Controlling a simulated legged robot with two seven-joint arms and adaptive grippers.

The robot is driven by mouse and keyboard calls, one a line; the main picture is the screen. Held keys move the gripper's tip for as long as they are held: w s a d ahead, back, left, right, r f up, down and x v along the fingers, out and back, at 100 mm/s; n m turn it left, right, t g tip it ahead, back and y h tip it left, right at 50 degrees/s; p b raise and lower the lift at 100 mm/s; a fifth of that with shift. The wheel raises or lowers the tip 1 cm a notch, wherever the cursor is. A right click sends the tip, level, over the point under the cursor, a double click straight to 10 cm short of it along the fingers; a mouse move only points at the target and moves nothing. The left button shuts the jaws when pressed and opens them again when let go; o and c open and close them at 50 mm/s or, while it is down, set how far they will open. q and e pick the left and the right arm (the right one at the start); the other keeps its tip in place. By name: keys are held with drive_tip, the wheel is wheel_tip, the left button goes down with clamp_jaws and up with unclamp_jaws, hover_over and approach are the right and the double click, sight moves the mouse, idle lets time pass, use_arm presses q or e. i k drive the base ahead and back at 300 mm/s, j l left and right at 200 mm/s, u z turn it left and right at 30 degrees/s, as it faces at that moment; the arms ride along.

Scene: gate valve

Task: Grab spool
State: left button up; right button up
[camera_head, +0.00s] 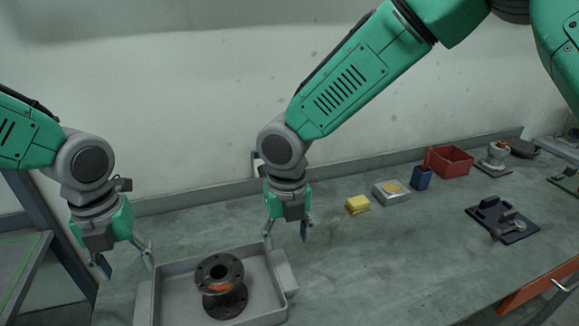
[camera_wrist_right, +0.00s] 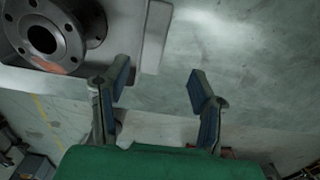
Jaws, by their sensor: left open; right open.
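The spool (camera_head: 220,286) is a dark metal piece with a bolt-holed flange at each end and an orange patch on its side. It stands upright in a grey tray (camera_head: 172,291) at the front of the bench. In the right wrist view the spool (camera_wrist_right: 68,38) shows at the upper left, outside the jaws. My left gripper (camera_head: 127,262) is open and empty, above and left of the tray. My right gripper (camera_head: 286,233) is open and empty, behind and right of the spool. Its fingers (camera_wrist_right: 160,88) have bare bench between them. Neither gripper touches the spool.
Along the back of the bench are a yellow block (camera_head: 357,204), a light box (camera_head: 391,193), a blue container (camera_head: 421,178) and a red bin (camera_head: 450,162). A dark fixture plate (camera_head: 502,224) lies at the right. The bench right of the tray is clear.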

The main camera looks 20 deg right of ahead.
sight(223, 294)
drive_tip(key=k, duration=1)
